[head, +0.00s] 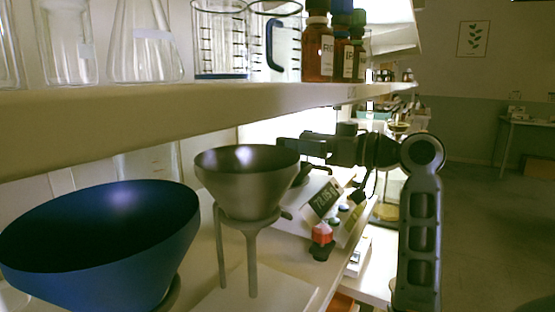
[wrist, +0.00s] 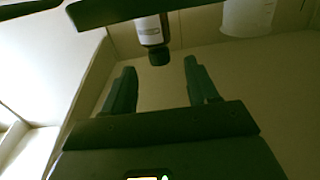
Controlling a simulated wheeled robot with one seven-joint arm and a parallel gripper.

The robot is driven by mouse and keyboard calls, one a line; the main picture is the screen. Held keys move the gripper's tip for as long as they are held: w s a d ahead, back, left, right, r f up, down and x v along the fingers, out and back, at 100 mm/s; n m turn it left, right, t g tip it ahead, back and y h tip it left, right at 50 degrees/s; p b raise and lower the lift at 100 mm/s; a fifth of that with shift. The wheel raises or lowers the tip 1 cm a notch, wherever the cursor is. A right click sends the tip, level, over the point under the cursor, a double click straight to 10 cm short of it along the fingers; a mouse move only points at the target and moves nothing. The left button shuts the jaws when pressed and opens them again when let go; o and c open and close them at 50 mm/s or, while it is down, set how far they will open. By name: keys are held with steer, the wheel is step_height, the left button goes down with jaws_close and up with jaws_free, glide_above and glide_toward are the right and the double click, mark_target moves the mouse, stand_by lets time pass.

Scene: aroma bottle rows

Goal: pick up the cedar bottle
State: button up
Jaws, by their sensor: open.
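Amber bottles with white labels (head: 318,52) stand in a row on the upper shelf in the head view. Their label print is too small to read surely, so I cannot tell which one is cedar. My gripper (head: 291,147) is below that shelf, behind the metal bowl's rim, and partly hidden. In the wrist view my gripper (wrist: 158,72) shows two dark fingers spread apart with nothing between them. A bottle with a white label and dark cap (wrist: 150,30) appears beyond the fingertips, cap towards them and partly cut off by a dark bar. Its name is not readable.
The upper shelf (head: 210,110) runs above my arm. A blue bowl (head: 110,240) and a metal bowl on a stand (head: 245,182) fill the front of the bench. A red-topped item (head: 322,235) stands near a device with a display. A pale container (wrist: 247,15) shows in the wrist view.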

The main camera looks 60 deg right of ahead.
mark_target(283, 138)
steer(key=shift+w+p, duration=0.5)
steer(key=shift+w, duration=2.2)
jaws_close()
